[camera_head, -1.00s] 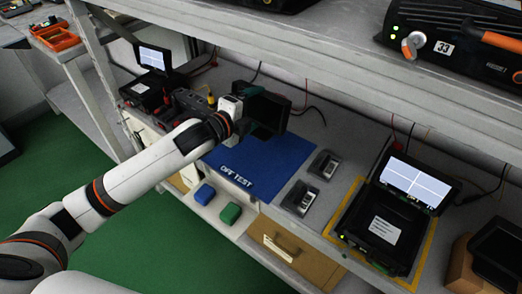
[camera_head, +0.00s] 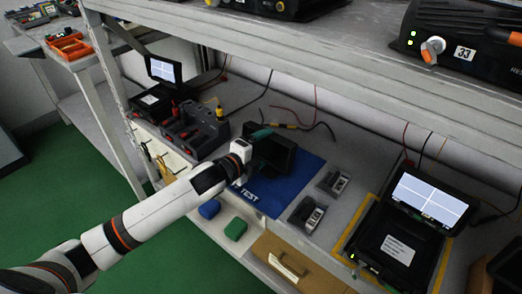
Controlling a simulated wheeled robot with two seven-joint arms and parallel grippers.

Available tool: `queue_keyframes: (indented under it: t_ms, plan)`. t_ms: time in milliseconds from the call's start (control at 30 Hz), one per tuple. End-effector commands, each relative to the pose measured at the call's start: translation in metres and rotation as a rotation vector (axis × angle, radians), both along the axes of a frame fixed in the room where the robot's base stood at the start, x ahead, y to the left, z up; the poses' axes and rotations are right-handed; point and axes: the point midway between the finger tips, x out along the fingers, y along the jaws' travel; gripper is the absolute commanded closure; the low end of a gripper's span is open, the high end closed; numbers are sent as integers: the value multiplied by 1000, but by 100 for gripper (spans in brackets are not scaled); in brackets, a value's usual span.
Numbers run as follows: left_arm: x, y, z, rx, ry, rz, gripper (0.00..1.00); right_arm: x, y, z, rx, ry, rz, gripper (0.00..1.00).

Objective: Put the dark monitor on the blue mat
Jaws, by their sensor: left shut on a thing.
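The dark monitor (camera_head: 275,154) stands roughly upright over the back left part of the blue mat (camera_head: 290,187). Whether its bottom edge touches the mat I cannot tell. My left gripper (camera_head: 254,142) is shut on the dark monitor at its upper left side; the fingers are partly hidden. My left arm covers the mat's left part and some of its white lettering. My right gripper is not in view.
Two small grey devices (camera_head: 307,214) lie right of the mat. A lit monitor on a black unit (camera_head: 393,243) stands farther right in a yellow outline. A grey tool tray (camera_head: 193,132) is at the left. The upper shelf (camera_head: 290,68) overhangs the bench.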

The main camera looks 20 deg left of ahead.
Motion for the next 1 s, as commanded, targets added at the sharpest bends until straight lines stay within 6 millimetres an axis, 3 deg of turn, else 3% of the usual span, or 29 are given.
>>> queue_keyframes:
  t_ms: [133,167,233,567,1000]
  plan:
    - [0,0,0,-1,-5,0,52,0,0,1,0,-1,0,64]
    - [0,0,-3,0,0,0,10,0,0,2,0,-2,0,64]
    - [0,0,-2,0,0,0,0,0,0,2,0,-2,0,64]
    - [-4,1,1,0,1,0,0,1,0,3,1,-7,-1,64]
    - [-81,29,21,2,3,0,0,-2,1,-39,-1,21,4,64]
